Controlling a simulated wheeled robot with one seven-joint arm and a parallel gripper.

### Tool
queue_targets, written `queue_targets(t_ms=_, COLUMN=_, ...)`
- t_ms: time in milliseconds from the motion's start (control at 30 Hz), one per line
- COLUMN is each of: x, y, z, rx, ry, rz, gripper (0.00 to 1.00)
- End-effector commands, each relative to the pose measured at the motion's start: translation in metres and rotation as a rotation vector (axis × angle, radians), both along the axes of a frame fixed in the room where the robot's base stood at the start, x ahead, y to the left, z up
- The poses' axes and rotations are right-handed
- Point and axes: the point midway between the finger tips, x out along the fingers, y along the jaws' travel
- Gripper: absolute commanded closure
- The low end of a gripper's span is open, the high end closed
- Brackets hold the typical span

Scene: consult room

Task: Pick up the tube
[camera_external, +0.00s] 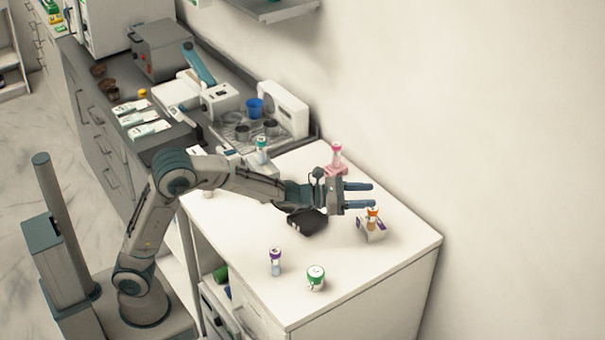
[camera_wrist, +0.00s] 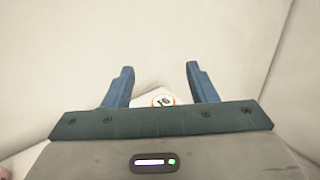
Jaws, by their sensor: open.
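Several capped containers stand on the white table (camera_external: 240,225), and I cannot tell for sure which is the tube. A slim one with a purple cap (camera_external: 275,262) stands upright near the front. In the wrist view, a white round top with an orange rim (camera_wrist: 163,100) shows low between the fingers (camera_wrist: 160,68), partly hidden by the gripper body.
A black box (camera_external: 307,222) lies below my wrist. A pink bottle (camera_external: 336,153) and a teal-capped container (camera_external: 261,149) stand behind my arm. The wall is close on the right.

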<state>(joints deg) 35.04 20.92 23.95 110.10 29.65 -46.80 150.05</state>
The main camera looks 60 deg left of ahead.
Motion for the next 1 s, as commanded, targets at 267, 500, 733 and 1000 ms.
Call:
queue_targets(t_ms=267, x=0.000, y=0.001, z=-0.037, rx=-0.001, ry=0.009, rz=0.003, gripper=0.48)
queue_targets(t_ms=500, x=0.015, y=-0.010, z=-0.058, rx=-0.001, ry=0.003, rz=0.001, gripper=0.48)
queue_targets(t_ms=733, x=0.025, y=-0.016, z=-0.059, rx=-0.003, ry=0.006, rz=0.003, gripper=0.48)
queue_targets(t_ms=1000, x=0.024, y=-0.016, z=-0.059, rx=-0.003, ry=0.006, rz=0.003, gripper=0.76)
